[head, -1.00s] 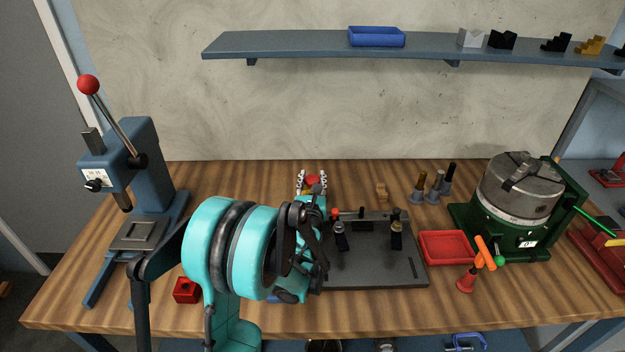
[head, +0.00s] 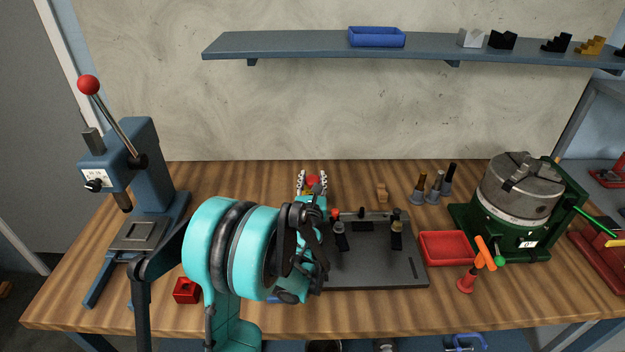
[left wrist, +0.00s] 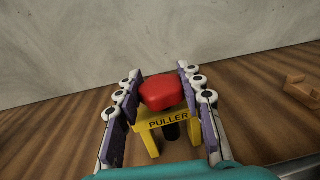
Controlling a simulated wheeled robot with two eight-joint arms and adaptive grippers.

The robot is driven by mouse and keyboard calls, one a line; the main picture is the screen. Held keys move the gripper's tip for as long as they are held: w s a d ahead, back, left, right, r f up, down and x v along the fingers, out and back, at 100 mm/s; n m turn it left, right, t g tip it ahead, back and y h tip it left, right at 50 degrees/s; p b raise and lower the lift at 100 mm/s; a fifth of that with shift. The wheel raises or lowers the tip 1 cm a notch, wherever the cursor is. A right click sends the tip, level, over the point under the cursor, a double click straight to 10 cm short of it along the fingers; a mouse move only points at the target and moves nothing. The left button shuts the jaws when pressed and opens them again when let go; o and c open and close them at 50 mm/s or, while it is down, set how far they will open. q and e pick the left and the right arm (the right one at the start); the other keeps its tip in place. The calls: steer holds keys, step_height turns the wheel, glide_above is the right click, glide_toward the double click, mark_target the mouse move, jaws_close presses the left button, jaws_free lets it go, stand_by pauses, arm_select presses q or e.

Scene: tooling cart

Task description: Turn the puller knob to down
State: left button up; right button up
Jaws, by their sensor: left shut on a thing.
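The red puller knob (left wrist: 163,92) sits on top of a yellow stand (left wrist: 168,121) marked PULLER in the left wrist view. My left gripper (left wrist: 160,86) is shut on the knob, with one purple-padded finger on each side of it. In the head view, the knob (head: 313,180) shows between the white fingertips of my left gripper (head: 312,178), behind my turquoise arm. My arm hides most of the stand there. I cannot make out any pointer or mark on the knob. My right gripper is not in view.
A dark fixture plate (head: 375,270) with clamps lies right of my arm. A red tray (head: 446,262) and a green-based chuck (head: 518,205) stand farther right. A shelf (head: 290,45) hangs behind.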

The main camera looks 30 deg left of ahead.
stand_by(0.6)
arm_select(q)
steer(key=o, duration=1.2)
steer(key=shift+s, duration=0.1)
steer(key=v, duration=1.2)
